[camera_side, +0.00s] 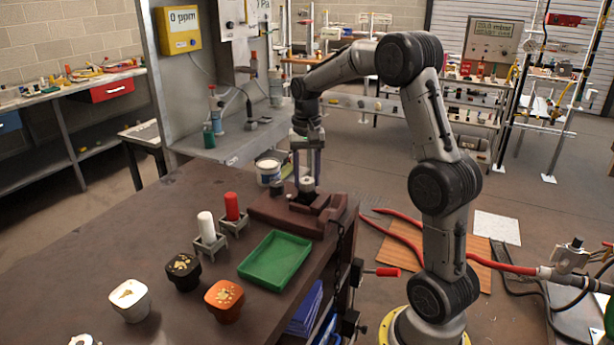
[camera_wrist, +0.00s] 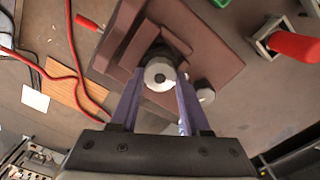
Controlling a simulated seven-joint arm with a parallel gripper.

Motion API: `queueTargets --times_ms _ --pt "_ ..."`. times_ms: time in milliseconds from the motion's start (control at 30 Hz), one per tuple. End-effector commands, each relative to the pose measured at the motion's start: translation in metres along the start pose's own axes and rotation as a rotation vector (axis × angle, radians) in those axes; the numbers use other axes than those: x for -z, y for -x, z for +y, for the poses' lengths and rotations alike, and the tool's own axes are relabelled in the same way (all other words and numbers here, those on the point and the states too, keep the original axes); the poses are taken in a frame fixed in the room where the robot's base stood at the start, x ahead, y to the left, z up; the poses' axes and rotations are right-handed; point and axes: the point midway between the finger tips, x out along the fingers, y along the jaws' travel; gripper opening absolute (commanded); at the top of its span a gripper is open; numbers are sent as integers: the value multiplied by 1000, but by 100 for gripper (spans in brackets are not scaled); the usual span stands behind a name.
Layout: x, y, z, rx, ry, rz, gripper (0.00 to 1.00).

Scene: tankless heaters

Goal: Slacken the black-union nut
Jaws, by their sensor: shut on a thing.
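The black-union nut (camera_wrist: 160,74) is a pale, silvery round piece with a dark centre hole, seen end-on in the wrist view, with a dark part just behind it. It stands on a brown fixture (camera_side: 275,211), and it also shows in the side view (camera_side: 307,184). My gripper (camera_side: 307,178) points straight down over the fixture. Its two purple fingers, also clear in the wrist view (camera_wrist: 158,82), are shut on the nut, one on each side. The fingers and the nut itself hide most of the union's lower body.
A red cylinder (camera_side: 232,206) and a white cylinder (camera_side: 205,227) stand in holders left of the fixture. A green tray (camera_side: 276,260) lies in front, and a white tub (camera_side: 268,172) stands behind.

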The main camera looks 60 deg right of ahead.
Motion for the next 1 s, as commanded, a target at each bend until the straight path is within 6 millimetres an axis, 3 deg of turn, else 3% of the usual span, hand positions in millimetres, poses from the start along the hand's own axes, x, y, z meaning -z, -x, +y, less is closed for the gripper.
queueTargets --times_ms 1000 --pt "0 1 -2 0 927 3 0"
